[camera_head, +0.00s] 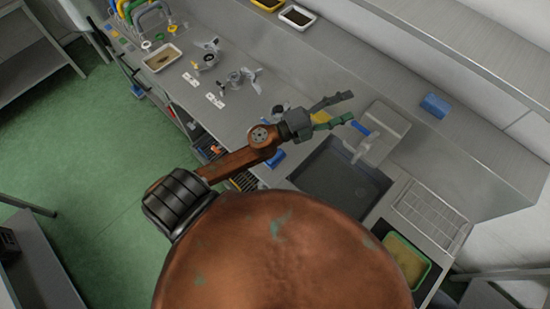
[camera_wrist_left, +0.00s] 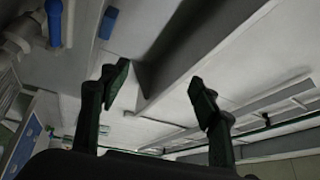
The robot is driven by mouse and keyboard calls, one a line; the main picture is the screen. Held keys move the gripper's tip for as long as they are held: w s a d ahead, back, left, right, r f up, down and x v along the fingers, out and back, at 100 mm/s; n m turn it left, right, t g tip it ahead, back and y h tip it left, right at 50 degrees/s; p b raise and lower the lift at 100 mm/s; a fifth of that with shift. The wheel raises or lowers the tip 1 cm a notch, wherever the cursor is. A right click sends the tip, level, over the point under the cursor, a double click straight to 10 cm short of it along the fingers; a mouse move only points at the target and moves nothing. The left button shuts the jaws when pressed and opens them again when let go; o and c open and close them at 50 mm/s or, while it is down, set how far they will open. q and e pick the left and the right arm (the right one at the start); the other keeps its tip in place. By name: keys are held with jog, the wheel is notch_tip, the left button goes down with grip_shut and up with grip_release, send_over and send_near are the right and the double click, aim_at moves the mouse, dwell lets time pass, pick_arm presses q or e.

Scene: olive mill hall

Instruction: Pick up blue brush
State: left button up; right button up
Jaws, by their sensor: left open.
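My left gripper (camera_head: 343,109) is open above the counter, just left of the tap, with nothing seen between its fingers; they also show apart in the left wrist view (camera_wrist_left: 158,85). No blue thing is clearly a brush. A blue block (camera_head: 435,105) lies on the raised ledge right of the gripper, apart from it; it seems to be the blue piece in the wrist view (camera_wrist_left: 108,22). A slim blue piece (camera_head: 361,127) sits at the tap close to the fingertips. Another blue thing (camera_head: 276,160) is partly hidden by my left forearm at the counter edge.
The sink basin (camera_head: 340,178) lies in front of the gripper, with a drying rack (camera_head: 432,215) to its right. A yellow thing (camera_head: 320,117) is partly behind the gripper. Metal parts (camera_head: 208,52) and a white tray (camera_head: 162,58) stand on the left counter. A shelf (camera_head: 470,60) overhangs upper right.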

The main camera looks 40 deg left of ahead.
pick_arm(q)
jog(key=s+d+f+m+g+h, duration=0.4)
jog(key=d+f+m+g, duration=0.1)
jog(key=d+m+g, duration=0.25)
jog(key=m+g+y, duration=0.8)
jog(key=g+y, duration=0.2)
jog(key=y, duration=0.5)
send_over(275, 158)
jog(key=w, duration=0.2)
jog(key=shift+n, duration=0.25)
jog(key=f, duration=2.3)
jog(key=shift+s+a+f, duration=0.2)
jog(key=shift+a+f, duration=0.15)
jog(key=shift+f, duration=0.05)
jog(key=shift+a+f, duration=0.1)
jog(key=shift+f, duration=0.25)
jog(key=shift+s+f+p, duration=0.1)
jog(key=shift+f+p, duration=0.35)
jog(key=shift+f, duration=0.4)
jog(key=f, duration=0.1)
jog(key=f+p, duration=0.1)
jog(key=f, duration=0.2)
jog(key=shift+s+f+p, duration=0.15)
jog(key=shift+s+p, duration=0.1)
jog(key=shift+p, duration=0.1)
jog(key=shift+f, duration=0.5)
jog(key=c, duration=1.4)
jog(key=shift+w+r, duration=0.1)
jog(key=shift+r, duration=0.1)
